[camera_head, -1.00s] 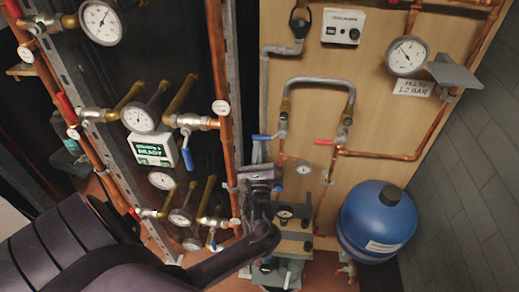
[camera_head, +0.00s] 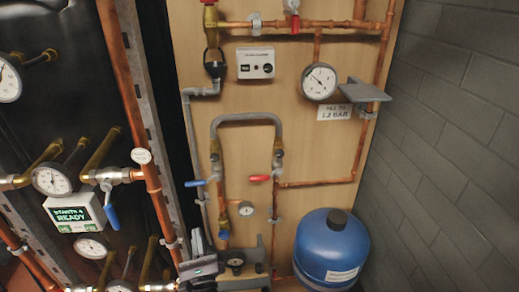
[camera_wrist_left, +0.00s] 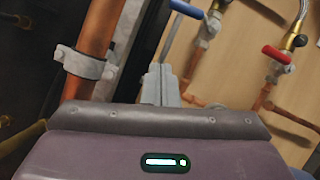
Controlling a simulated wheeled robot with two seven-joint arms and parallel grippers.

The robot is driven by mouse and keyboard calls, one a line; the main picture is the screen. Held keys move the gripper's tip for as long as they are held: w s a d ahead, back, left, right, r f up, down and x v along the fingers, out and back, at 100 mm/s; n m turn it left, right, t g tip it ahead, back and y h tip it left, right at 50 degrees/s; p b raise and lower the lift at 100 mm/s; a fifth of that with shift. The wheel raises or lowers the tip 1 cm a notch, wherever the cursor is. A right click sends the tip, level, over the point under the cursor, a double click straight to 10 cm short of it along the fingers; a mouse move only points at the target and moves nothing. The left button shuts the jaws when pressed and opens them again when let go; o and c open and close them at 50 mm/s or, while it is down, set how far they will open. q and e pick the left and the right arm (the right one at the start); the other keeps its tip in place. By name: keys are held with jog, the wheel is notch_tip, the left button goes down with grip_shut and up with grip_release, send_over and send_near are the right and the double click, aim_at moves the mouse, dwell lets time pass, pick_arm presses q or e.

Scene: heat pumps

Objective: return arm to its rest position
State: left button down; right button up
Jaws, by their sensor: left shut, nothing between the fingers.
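My left gripper (camera_head: 197,238) shows at the bottom of the head view, in front of the lower left part of the wooden pipe board (camera_head: 345,215). Only its dark end with a small lit strip and grey fingers is seen; the rest of the arm is out of the picture. In the left wrist view the fingers (camera_wrist_left: 160,82) are together, with nothing between them. They point toward the copper pipes and the board; I cannot tell how close they are. My right gripper is not in view.
A blue tank (camera_head: 325,255) stands at the lower right beside a grey block wall (camera_head: 450,150). Blue (camera_head: 195,183) and red (camera_head: 259,178) valve levers stick out from the board. A copper pipe (camera_head: 135,110) and a gauge panel with a white display box (camera_head: 75,213) lie left.

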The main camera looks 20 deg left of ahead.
pick_arm(q)
jog(key=w+d+f+n+g+h, duration=0.2)
jog(key=d+f+n+g+h, duration=0.4)
jog(key=d+n+h, duration=0.6)
jog(key=s+d+r+n+g+h, duration=0.1)
jog(key=s+d+r+n+g, duration=0.3)
jog(key=s, duration=0.3)
jog(key=s+d+r+n+g+h, duration=0.2)
jog(key=s+n+g, duration=0.2)
jog(key=s+n, duration=0.3)
jog(key=s+f+m+g, duration=0.1)
jog(key=s+f, duration=0.2)
jog(key=f, duration=2.6)
jog(key=s+a+f, duration=0.1)
jog(key=s+f, duration=0.8)
jog(key=s, duration=0.1)
jog(key=s+a+f+g, duration=0.1)
jog(key=s+a+f, duration=0.1)
jog(key=s+f, duration=0.7)
jog(key=shift+s+a+f, duration=0.3)
jog(key=shift+s+f, duration=0.1)
